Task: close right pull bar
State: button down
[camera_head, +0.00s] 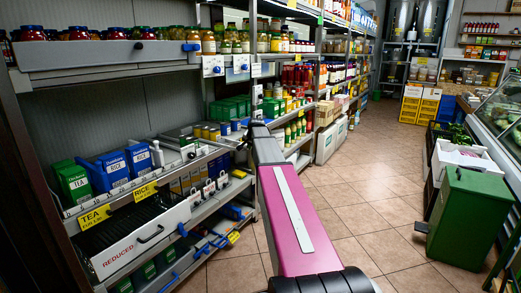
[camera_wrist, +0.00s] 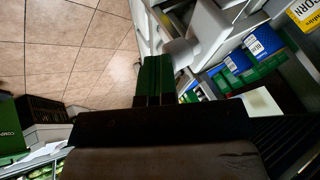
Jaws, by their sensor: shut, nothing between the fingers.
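A white drawer front marked "REDUCED" (camera_head: 140,243) with a dark bar handle (camera_head: 150,235) stands out at the lower left of the shelving in the head view. Its dark slatted inside shows from above. I cannot tell for sure which part is the right pull bar. In the wrist view a pale grey and white part (camera_wrist: 205,32) of the shelving lies beside and beyond my fingertips. My gripper (camera_wrist: 155,62) is shut and empty, its dark green fingers together. I cannot tell whether it touches the pale part.
Shelves of jars (camera_head: 110,33) run along the left. Tea and rice boxes (camera_head: 103,170) stand above the drawer. A green bin (camera_head: 468,218) and a glass counter (camera_head: 500,120) stand on the right. The tiled floor (camera_head: 365,190) between is clear.

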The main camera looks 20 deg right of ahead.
send_near(231, 141)
jog(key=f, duration=0.1)
jog(key=a+f, duration=0.1)
jog(key=f, duration=0.1)
jog(key=w+f, duration=0.1)
jog(key=f, duration=0.1)
jog(key=shift+a+f, duration=0.2)
jog(key=shift+a, duration=0.15)
jog(key=shift+w, duration=0.1)
jog(key=s+d+r, duration=0.1)
jog(key=s+r, duration=0.1)
jog(key=s, duration=0.1)
jog(key=s+r, duration=0.2)
jog(key=s, duration=0.1)
jog(key=s+d+r, duration=0.1)
jog(key=s+r, duration=0.2)
jog(key=shift+s+d+r, duration=0.1)
jog(key=shift+d, duration=0.25)
jog(key=s+a+f+n+g, duration=0.2)
jog(key=s+a+f+n, duration=0.1)
jog(key=s+f, duration=0.7)
jog(key=s+a+f+n+g, duration=0.3)
jog(key=s+f, duration=0.8)
jog(key=s, duration=0.7)
jog(key=s+a+f+n+g, duration=0.2)
jog(key=s+a+f+n, duration=0.1)
jog(key=s+f, duration=0.8)
jog(key=s+a, duration=0.1)
jog(key=s, duration=0.3)
jog(key=shift+a, duration=0.3)
